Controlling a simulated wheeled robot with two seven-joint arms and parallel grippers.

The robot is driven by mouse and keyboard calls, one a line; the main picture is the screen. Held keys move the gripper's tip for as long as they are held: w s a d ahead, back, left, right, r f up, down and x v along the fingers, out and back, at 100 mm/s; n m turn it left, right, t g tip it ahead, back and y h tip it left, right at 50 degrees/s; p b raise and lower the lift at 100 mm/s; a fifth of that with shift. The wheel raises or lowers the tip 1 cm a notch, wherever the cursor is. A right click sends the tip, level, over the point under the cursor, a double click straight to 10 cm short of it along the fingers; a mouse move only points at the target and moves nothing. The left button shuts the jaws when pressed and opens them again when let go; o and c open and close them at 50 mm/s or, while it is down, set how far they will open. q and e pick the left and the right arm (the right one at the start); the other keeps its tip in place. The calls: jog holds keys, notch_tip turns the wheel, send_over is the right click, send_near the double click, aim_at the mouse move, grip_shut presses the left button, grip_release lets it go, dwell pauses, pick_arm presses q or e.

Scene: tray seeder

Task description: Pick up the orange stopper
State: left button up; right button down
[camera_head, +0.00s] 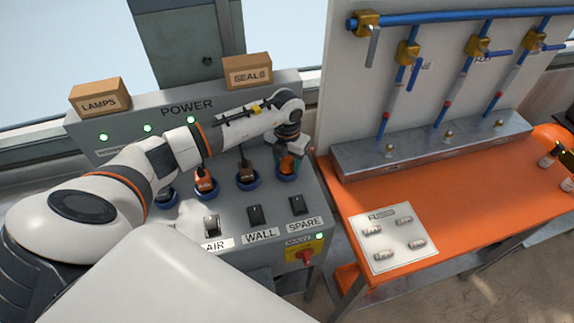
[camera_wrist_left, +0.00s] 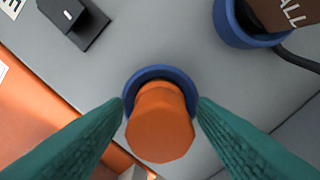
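The orange stopper (camera_wrist_left: 160,130) sits in a blue ring (camera_wrist_left: 158,74) in the wrist view, its faceted top facing the camera. In the head view the stopper (camera_head: 287,167) is at the right end of the row on the grey power panel, partly hidden by my left gripper (camera_head: 290,160). In the wrist view my left gripper (camera_wrist_left: 160,108) is open, with one teal finger on each side of the stopper and gaps visible. My right gripper is not in view.
Other blue rings hold plugs, one labelled WALL (camera_wrist_left: 290,15), with a black cable beside it. Switches (camera_head: 254,214) line the panel front. LAMPS (camera_head: 100,97) and SEALS (camera_head: 247,71) boxes stand at the back. An orange table (camera_head: 460,200) with a white card (camera_head: 393,238) lies right.

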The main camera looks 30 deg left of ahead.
pick_arm(q)
jog(key=c, duration=0.9)
jog(key=shift+r, duration=0.1)
